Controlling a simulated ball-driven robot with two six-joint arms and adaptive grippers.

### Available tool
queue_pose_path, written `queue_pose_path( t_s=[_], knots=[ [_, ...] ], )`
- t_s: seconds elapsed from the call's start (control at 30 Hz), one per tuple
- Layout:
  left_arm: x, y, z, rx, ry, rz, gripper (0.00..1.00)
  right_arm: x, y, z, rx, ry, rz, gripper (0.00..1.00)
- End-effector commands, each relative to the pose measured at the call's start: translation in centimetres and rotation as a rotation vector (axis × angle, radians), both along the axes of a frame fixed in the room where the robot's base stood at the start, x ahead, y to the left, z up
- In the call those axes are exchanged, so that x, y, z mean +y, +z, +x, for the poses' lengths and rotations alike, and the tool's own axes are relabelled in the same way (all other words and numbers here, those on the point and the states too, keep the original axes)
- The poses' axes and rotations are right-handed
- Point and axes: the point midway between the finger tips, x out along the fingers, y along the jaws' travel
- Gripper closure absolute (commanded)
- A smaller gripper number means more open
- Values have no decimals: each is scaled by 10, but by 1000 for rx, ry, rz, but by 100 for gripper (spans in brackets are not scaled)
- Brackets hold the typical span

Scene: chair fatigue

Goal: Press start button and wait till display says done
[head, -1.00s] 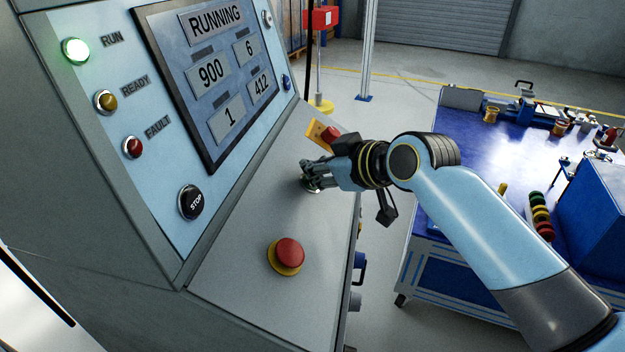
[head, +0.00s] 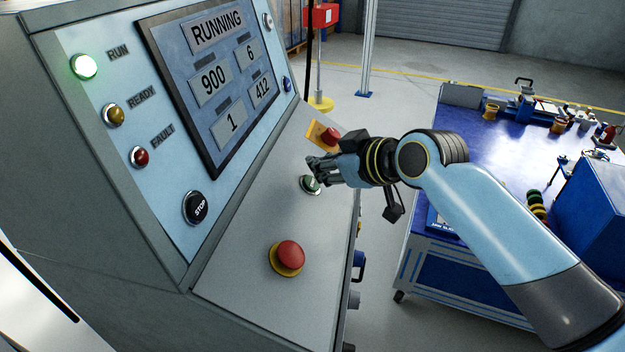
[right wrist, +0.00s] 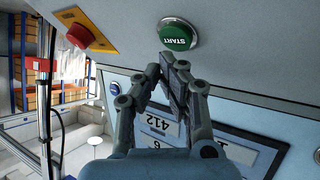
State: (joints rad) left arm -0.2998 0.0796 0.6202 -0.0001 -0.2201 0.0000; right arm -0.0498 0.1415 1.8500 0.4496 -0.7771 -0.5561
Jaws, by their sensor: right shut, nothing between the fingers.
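The display (head: 220,75) on the machine's sloped panel reads RUNNING, with 900, 6, 1 and 412 below. The green RUN lamp (head: 84,66) is lit. The green start button (head: 310,184) sits on the lower ledge, partly hidden by my right gripper (head: 313,165). In the right wrist view the start button (right wrist: 177,37) shows clear, its label upside down. My right gripper (right wrist: 172,62) is shut and empty, its tips just off the button with a small gap. My left gripper is not in view.
A red mushroom button (head: 290,255) on a yellow base stands on the near ledge. Another red button (head: 330,137) on a yellow plate is just beyond my right gripper. A black STOP button (head: 198,208) is on the panel. A blue workbench (head: 490,150) stands right.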

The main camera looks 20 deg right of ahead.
Motion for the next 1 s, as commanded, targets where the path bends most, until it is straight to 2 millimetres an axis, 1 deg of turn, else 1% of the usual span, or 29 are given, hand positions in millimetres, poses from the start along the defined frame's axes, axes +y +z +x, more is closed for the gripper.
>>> queue_pose_path(
  t_s=[0.03, 0.2, 0.43, 0.53, 1.0],
  knots=[
    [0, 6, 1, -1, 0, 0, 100, -2, 6, -1, -1, 0, -1, 100],
    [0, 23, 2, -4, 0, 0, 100, -9, 21, -6, 0, 0, -3, 100],
    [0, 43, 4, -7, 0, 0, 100, -19, 40, -13, -1, 0, -2, 100],
    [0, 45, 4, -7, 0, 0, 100, -21, 42, -15, -1, 0, -1, 100],
    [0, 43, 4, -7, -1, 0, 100, -21, 40, -15, 0, 1, -1, 100]
  ],
)
